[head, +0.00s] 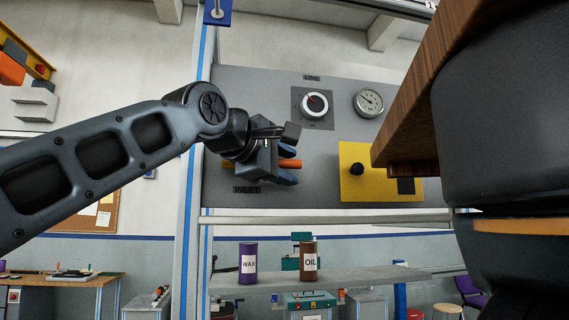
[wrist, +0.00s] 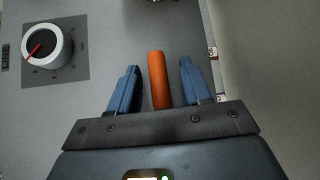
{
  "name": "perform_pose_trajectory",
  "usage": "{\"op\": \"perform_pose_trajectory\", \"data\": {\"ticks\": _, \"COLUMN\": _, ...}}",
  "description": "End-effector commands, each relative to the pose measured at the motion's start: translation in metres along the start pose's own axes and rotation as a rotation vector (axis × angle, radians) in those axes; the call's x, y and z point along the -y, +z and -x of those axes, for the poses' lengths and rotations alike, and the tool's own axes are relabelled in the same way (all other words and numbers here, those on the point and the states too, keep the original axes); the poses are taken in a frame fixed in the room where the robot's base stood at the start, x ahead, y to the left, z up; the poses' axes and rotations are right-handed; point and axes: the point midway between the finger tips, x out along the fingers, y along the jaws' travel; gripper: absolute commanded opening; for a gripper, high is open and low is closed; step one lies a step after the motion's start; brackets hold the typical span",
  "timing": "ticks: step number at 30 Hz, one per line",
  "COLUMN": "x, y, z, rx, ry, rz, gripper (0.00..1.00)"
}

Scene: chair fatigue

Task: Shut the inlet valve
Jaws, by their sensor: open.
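The inlet valve shows as an orange lever (head: 290,164) on the grey panel, above the partly covered INLET label (head: 247,189). In the wrist view the orange lever (wrist: 158,80) stands between the two blue fingers of my gripper (wrist: 158,88). The fingers are open, with a visible gap on each side of the lever. In the head view my gripper (head: 287,165) is in front of the panel's left part and hides the valve's base.
A white dial with a red pointer (head: 314,106), a gauge (head: 368,103) and a yellow plate with a black knob (head: 355,190) are on the grey panel. WAX (head: 248,263) and OIL (head: 308,261) cans stand on a shelf below. A wooden piece (head: 440,85) hangs at right.

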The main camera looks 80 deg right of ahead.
Motion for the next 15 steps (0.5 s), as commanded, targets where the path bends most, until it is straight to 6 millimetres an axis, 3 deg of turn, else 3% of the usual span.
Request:
{"op": "perform_pose_trajectory", "data": {"ticks": 2, "x": 0.0, "y": 0.0, "z": 0.0001, "rx": 0.0, "ry": 0.0, "rz": 0.0, "gripper": 0.43}}
{"op": "perform_pose_trajectory", "data": {"ticks": 15, "x": 0.0, "y": 0.0001, "z": 0.0003, "rx": 0.0, "ry": 0.0, "rz": 0.0, "gripper": 0.01}}
